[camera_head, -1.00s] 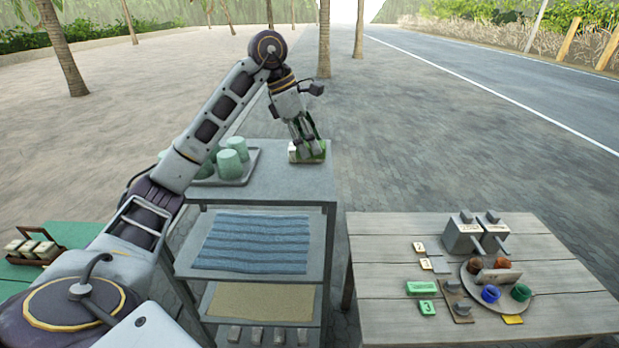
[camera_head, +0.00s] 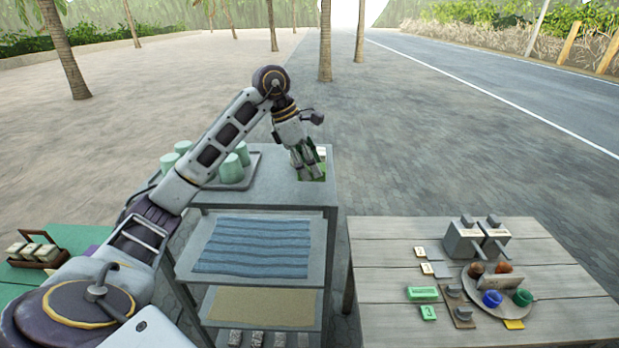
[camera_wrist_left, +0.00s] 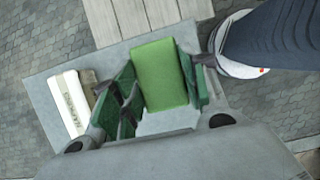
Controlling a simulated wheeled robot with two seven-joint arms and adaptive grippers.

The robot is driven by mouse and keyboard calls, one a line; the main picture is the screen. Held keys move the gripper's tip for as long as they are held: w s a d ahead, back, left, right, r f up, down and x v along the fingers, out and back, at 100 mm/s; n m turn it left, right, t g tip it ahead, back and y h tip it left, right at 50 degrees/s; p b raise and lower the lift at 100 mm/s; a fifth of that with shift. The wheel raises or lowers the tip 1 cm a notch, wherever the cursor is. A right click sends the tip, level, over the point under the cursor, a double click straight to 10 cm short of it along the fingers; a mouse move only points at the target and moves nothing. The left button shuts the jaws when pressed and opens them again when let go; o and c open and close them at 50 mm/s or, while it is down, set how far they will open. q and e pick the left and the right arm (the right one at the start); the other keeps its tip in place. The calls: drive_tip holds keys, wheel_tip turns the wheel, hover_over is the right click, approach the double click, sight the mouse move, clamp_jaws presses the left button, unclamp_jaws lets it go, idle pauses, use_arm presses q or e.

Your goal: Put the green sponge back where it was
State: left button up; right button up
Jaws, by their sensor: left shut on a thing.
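The green sponge (camera_head: 317,172) is at the near right part of the grey shelf's top board (camera_head: 270,190). It also shows in the left wrist view (camera_wrist_left: 160,72), between the green-padded fingers. My left gripper (camera_head: 308,171) points down and is shut on the sponge. I cannot tell whether the sponge touches the board. A white block with lettering (camera_wrist_left: 70,103) lies on the board beside the gripper, apart from the sponge; only a bit shows in the head view (camera_head: 322,152). My right gripper is not in view.
A tray (camera_head: 252,178) with several pale green cups stands left of the gripper on the top board. Lower boards hold a blue striped cloth (camera_head: 252,248) and a tan mat (camera_head: 262,308). A wooden table (camera_head: 385,250) with assorted small items stands to the right.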

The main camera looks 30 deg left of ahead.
use_arm(q)
drive_tip(key=shift+f, duration=0.1)
drive_tip(key=shift+f, duration=1.95)
drive_tip(key=shift+f, duration=0.15)
drive_tip(key=o, duration=0.9)
drive_tip(key=b+v, duration=0.1)
drive_tip(key=v, duration=1.1)
drive_tip(key=shift+s, duration=0.1)
